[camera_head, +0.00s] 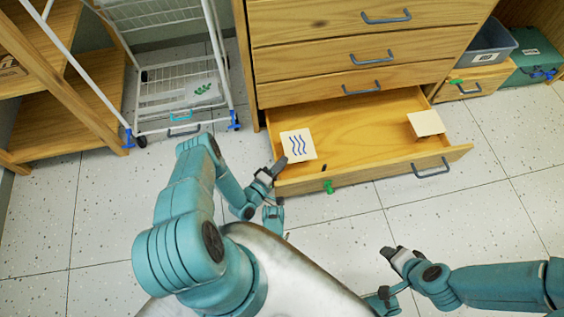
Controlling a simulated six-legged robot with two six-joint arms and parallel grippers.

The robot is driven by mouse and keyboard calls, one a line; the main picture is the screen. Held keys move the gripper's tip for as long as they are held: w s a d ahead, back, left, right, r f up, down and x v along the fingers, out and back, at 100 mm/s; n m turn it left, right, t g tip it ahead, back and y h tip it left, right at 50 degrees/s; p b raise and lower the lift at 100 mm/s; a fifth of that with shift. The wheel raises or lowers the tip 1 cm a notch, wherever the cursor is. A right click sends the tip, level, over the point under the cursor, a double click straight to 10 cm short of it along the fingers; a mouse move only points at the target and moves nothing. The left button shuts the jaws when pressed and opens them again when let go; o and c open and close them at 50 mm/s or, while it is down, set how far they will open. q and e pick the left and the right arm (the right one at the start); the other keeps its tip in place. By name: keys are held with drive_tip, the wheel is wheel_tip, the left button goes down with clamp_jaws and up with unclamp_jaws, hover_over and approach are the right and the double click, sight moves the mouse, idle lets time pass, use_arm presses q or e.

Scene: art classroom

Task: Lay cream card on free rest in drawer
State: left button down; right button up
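The drawer (365,152) is pulled out from the wooden chest. A pale cream card with blue wavy lines (298,146) is at its left end. A plain cream card (425,123) is at its right end, seemingly raised on a small support that is mostly hidden. My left gripper (274,168) is at the drawer's front left corner, its dark fingertip by the lower left corner of the wavy-line card. I cannot tell whether it grips that card. My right gripper (391,254) is over the floor in front of the drawer, away from both cards, with no object visible in it.
The drawer front has a blue-grey handle (431,168) and a green peg (328,186). A white wire cart (178,85) and wooden shelves (60,110) stand at the left. A grey bin (487,45) and a green case (535,55) are at the right. The drawer's middle is clear.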

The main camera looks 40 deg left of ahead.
use_arm(q)
drive_tip(key=c, duration=1.4)
unclamp_jaws()
drive_tip(key=shift+f, duration=0.1)
drive_tip(key=shift+o, duration=0.2)
use_arm(e)
drive_tip(key=shift+s, duration=0.1)
use_arm(q)
drive_tip(key=shift+s+r, duration=0.15)
drive_tip(key=shift+r, duration=0.05)
drive_tip(key=s+p, duration=0.2)
drive_tip(key=s, duration=0.9)
drive_tip(key=shift+s+p, duration=0.35)
drive_tip(key=shift+p, duration=0.05)
use_arm(e)
drive_tip(key=s+r, duration=0.2)
drive_tip(key=shift+a+r+g, duration=0.15)
drive_tip(key=shift+r+g, duration=0.2)
drive_tip(key=shift+g, duration=0.05)
